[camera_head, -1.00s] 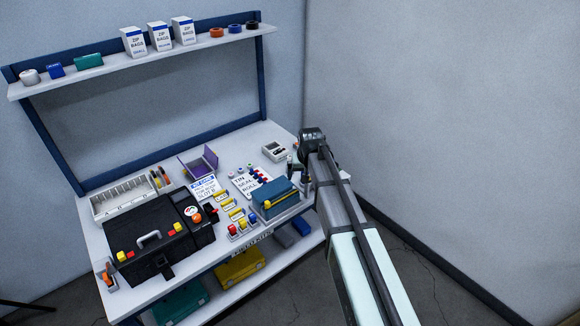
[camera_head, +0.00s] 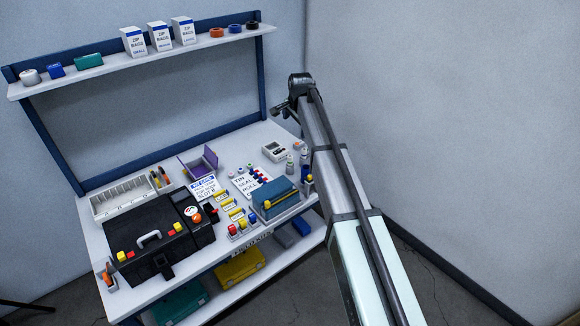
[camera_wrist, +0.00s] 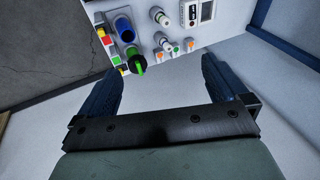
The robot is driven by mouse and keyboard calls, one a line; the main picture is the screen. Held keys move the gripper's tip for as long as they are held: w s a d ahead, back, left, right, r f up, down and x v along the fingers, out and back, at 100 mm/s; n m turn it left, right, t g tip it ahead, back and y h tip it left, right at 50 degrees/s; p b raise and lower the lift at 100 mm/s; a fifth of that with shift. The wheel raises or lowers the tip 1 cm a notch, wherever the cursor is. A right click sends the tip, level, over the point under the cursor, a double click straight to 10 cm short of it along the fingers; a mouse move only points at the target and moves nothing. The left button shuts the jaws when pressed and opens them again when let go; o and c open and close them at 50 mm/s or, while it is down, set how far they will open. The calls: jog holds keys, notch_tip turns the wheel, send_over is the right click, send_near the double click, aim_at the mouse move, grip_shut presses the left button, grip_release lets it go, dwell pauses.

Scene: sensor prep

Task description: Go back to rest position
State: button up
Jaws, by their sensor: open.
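My gripper (camera_wrist: 172,88) shows in the wrist view with its two dark blue fingers wide apart and nothing between them. In the head view my gripper (camera_head: 282,108) is raised above the right rear end of the workbench (camera_head: 259,144). It is apart from everything on the bench. In the wrist view, small bottles, a blue cylinder (camera_wrist: 125,30) and a green-capped item (camera_wrist: 137,62) lie beyond the fingertips.
A black toolbox (camera_head: 160,238), a purple open box (camera_head: 198,162), a blue-grey case (camera_head: 275,197) and a white meter (camera_head: 274,151) stand on the bench. A shelf (camera_head: 140,62) with boxes and rolls hangs above. A wall is at the right.

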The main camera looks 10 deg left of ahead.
jog(key=x, duration=1)
jog(key=shift+m, duration=0.3)
dwell(0.4)
